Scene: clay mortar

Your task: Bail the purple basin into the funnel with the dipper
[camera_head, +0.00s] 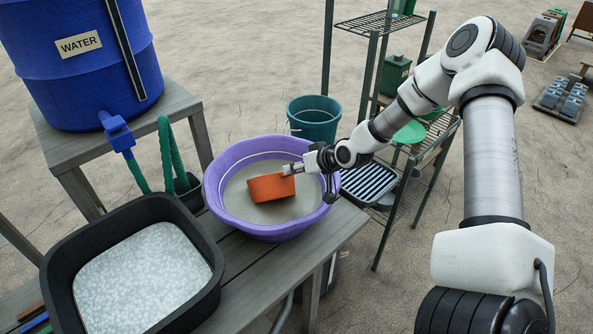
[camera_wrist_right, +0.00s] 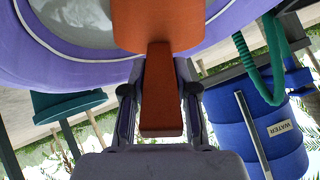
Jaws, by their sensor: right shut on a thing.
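The purple basin (camera_head: 222,214) stands on the grey wooden bench and holds a grey, smooth-looking fill (camera_head: 242,200). My right gripper (camera_head: 292,169) reaches in over the basin's right rim. It is shut on the handle of the orange dipper (camera_head: 272,187), whose box-shaped scoop is inside the basin's outline. I cannot tell whether the scoop touches the fill. In the right wrist view the dipper's handle (camera_wrist_right: 161,100) lies between the fingers, with the scoop beyond it over the basin (camera_wrist_right: 60,62). My left gripper is not in view. I cannot make out a funnel for certain.
A black tub (camera_head: 213,262) with pale speckled contents stands left of the basin. A blue water barrel (camera_head: 75,85) with a tap and green hose stands behind it. A teal bucket (camera_head: 313,118) is behind the basin. A metal shelf rack (camera_head: 372,75) stands at the right, beside my arm.

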